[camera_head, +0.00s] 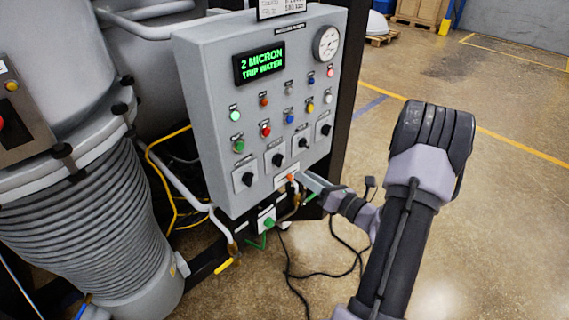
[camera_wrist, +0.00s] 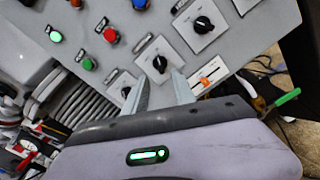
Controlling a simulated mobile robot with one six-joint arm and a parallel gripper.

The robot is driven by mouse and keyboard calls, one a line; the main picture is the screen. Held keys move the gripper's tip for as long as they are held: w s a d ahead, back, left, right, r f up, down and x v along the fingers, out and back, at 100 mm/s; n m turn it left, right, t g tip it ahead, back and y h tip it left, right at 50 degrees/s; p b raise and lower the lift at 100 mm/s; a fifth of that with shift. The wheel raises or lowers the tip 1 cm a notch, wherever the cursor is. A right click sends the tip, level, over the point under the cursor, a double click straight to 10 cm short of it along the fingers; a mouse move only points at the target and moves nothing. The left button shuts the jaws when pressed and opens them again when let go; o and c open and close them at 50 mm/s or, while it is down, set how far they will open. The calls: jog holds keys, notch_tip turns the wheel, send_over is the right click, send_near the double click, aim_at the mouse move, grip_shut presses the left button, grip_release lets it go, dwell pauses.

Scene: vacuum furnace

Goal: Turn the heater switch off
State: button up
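An orange switch (camera_head: 290,177) sits on a white plate at the lower edge of the grey control panel. In the wrist view the orange switch (camera_wrist: 207,82) lies just right of my right finger. Labels are too small to read, so I cannot tell which control is the heater switch. My gripper (camera_head: 306,179) is at the panel's lower right, close to the orange switch. In the wrist view my gripper (camera_wrist: 160,80) has its fingers apart with nothing held. A black rotary knob (camera_wrist: 160,63) shows beyond the gap between the fingertips. I cannot tell whether the fingers touch the panel.
The panel (camera_head: 215,110) carries several black knobs, coloured buttons, a gauge (camera_head: 327,43) and a green display (camera_head: 259,63) reading "2 MICRON TRIP WATER". A green-handled valve (camera_head: 267,221) and pipes sit below. A ribbed cylinder (camera_head: 90,220) stands left. Cables lie on otherwise open floor to the right.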

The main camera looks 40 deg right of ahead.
aim_at(282, 161)
jog(key=w, duration=0.8)
jog(key=shift+w+a+b, duration=0.3)
jog(key=shift+a+b, duration=0.05)
grip_shut()
